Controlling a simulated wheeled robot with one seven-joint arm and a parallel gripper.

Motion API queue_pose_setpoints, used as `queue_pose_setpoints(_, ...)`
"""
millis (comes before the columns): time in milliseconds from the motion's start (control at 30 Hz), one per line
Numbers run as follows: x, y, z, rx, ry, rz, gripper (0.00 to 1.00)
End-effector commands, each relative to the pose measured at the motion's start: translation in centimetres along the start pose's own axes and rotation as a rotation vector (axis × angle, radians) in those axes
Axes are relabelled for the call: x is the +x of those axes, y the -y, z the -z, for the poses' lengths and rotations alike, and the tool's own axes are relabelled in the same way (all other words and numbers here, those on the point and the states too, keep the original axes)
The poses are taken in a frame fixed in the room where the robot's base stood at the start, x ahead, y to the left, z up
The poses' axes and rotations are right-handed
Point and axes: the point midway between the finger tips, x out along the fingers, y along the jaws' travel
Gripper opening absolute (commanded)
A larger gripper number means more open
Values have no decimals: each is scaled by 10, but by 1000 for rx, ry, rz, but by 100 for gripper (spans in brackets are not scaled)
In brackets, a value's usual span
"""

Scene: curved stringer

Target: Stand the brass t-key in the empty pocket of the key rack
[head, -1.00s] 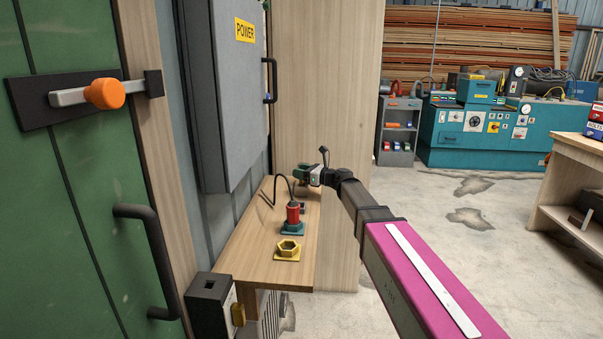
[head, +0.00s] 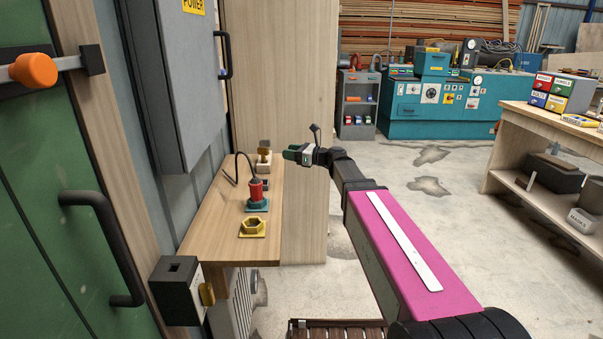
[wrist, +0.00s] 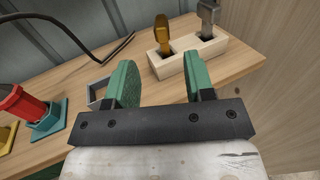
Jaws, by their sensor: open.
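The key rack (wrist: 188,66) is a pale wooden block with two pockets on the wooden bench. The brass t-key (wrist: 162,38) stands in its left pocket in the wrist view, and a grey metal key (wrist: 208,16) stands in the right one. In the head view the rack (head: 264,167) is small, just left of my gripper (head: 297,154). In the wrist view my gripper (wrist: 161,72) has its green fingers apart, with nothing held between them. The brass key stands beyond the fingertips, apart from them. The bottoms of both keys are hidden in the pockets.
A red cylinder in a teal holder (head: 257,204) and a yellow hex socket (head: 251,227) sit on the bench (head: 215,220). A small grey open box (wrist: 97,93) lies near my left finger. A grey power cabinet (head: 180,80) overhangs the left. Open floor lies right.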

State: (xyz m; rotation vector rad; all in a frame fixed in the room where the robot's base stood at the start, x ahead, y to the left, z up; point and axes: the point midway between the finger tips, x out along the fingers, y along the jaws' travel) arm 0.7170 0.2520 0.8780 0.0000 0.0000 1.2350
Motion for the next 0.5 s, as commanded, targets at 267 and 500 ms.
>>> queue_pose_setpoints(267,-16,-13,34,-143,-115,-15,49)
queue_pose_setpoints(500,-70,-46,129,-565,-450,-154,49)
